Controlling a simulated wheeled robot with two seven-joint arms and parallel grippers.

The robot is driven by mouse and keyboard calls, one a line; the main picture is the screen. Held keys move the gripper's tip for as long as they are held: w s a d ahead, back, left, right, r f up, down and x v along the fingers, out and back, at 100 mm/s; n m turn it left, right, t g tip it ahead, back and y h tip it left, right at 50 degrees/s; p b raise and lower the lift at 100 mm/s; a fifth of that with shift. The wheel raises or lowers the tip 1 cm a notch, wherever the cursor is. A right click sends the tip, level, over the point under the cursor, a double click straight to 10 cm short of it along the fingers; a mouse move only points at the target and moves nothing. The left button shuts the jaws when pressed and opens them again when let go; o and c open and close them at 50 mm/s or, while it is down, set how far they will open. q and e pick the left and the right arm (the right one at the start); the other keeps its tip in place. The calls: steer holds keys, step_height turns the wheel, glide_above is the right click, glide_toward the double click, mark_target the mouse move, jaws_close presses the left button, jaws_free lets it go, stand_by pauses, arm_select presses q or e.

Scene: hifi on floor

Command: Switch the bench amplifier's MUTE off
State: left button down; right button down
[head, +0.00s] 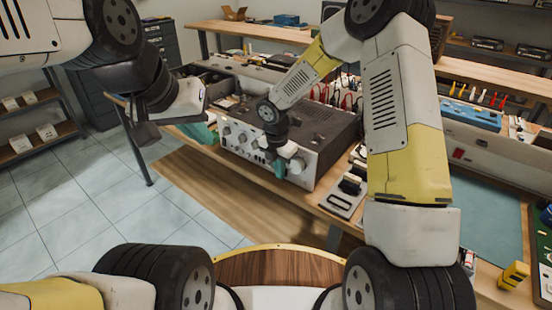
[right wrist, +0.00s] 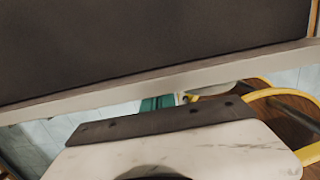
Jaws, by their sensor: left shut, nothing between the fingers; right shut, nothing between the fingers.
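The bench amplifier (head: 233,140) is a wide dark-topped unit with a pale front panel of knobs, standing on the wooden bench near its front edge. My right gripper (head: 280,168) is shut and empty, with teal fingertips low in front of the panel's right part. In the right wrist view, the amplifier's dark top and pale panel edge (right wrist: 190,78) run across above the gripper's teal tips (right wrist: 158,102). Whether the tips touch the panel I cannot tell. The MUTE control and its setting cannot be made out. My left gripper (head: 188,104) is shut, left of the amplifier, its fingertips not clearly seen.
Red and black leads (head: 345,98) hang behind the amplifier. A small metal-plated device (head: 345,190) lies on the bench to its right. A teal mat (head: 490,180) lies further right. Open tiled floor (head: 75,190) is at the left.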

steer(key=shift+w+d, duration=0.1)
steer(key=shift+w+d+f, duration=0.15)
steer(key=shift+w, duration=0.1)
stand_by(0.3)
steer(key=shift+d+r, duration=0.1)
steer(key=shift+r, duration=0.8)
steer(key=shift+w, duration=0.1)
